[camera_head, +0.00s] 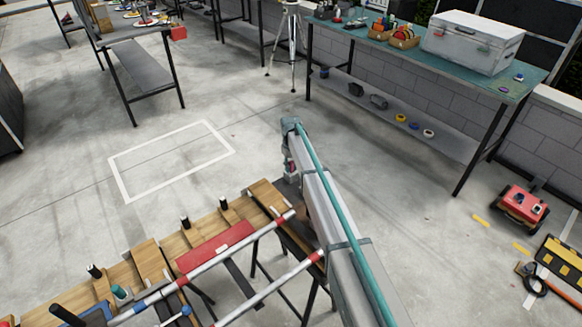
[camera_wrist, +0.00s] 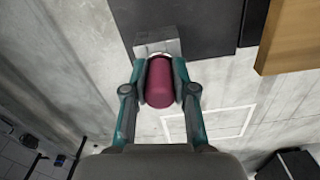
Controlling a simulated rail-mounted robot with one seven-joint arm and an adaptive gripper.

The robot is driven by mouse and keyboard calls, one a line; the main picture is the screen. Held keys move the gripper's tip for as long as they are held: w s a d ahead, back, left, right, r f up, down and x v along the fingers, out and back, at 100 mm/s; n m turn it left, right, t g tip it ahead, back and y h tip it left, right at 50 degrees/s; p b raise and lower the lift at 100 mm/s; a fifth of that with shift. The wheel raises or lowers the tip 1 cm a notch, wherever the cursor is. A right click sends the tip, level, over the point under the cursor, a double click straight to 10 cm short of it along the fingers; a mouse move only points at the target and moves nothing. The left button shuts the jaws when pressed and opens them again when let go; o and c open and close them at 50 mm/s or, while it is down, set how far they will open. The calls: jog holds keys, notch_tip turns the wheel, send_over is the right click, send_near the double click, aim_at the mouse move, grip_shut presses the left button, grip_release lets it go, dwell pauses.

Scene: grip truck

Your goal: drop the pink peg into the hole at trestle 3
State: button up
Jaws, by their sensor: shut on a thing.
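The pink peg (camera_wrist: 159,84) is between the two teal fingers of my gripper (camera_wrist: 160,72) in the wrist view, and the gripper is shut on it. A pale grey block (camera_wrist: 146,48) on a dark surface (camera_wrist: 180,18) shows just beyond the peg's far end. I cannot tell whether they touch, and no hole opening is visible. In the head view my gripper (camera_head: 290,160) is small, above the far right end of the row of wooden-topped trestles (camera_head: 268,197). Which trestle is number 3 cannot be read.
Black upright pegs (camera_head: 185,222) and a teal peg (camera_head: 121,292) stand along the boards. A red panel (camera_head: 215,247) and red-and-white poles (camera_head: 270,291) lie along the row. A workbench (camera_head: 350,42) with a white cooler (camera_head: 472,40) stands behind. Open floor holds a white rectangle (camera_head: 116,178).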

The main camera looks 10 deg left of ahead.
jog(key=shift+r+p, duration=0.4)
jog(key=shift+r, duration=1)
dwell(0.5)
jog(key=shift+r+p, duration=0.75)
jog(key=shift+r, duration=1.65)
jog(key=shift+r, duration=0.1)
notch_tip(320, 180, up, 7)
jog(key=p, duration=0.2)
dwell(0.3)
jog(key=shift+r, duration=0.2)
